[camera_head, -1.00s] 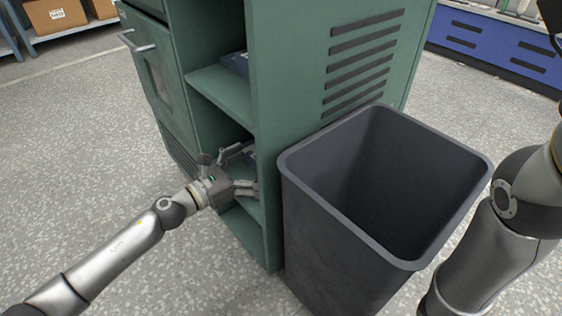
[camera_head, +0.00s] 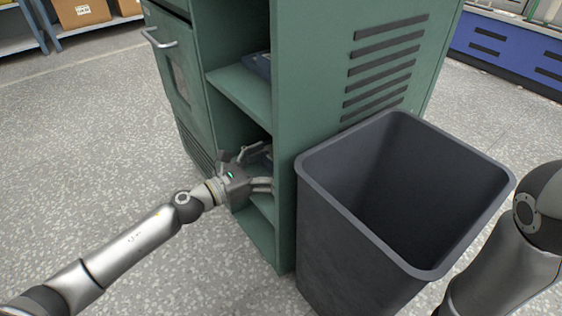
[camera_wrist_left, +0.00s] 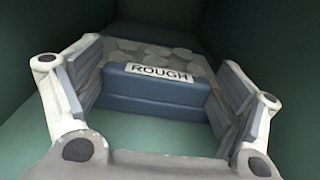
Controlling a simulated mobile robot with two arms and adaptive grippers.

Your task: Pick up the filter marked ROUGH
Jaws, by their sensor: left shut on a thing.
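In the left wrist view, a blue filter with a pale label reading ROUGH (camera_wrist_left: 150,88) lies on a green shelf. Its top is grey and patterned. My left gripper (camera_wrist_left: 158,95) is shut on it, with finger pads at its left and right sides. In the head view, my left gripper (camera_head: 264,170) reaches into a lower compartment of the green cabinet (camera_head: 325,30). There the filter is mostly hidden by the fingers and the cabinet side. My right arm shows at the right edge, but its gripper is out of view.
A dark blue item (camera_head: 258,66) lies on the shelf above. The cabinet's side panel stands right of my left gripper. A grey open bin (camera_head: 345,225) stands against that panel. Floor left of the cabinet is clear. Boxes (camera_head: 82,12) sit on a rack at the far left.

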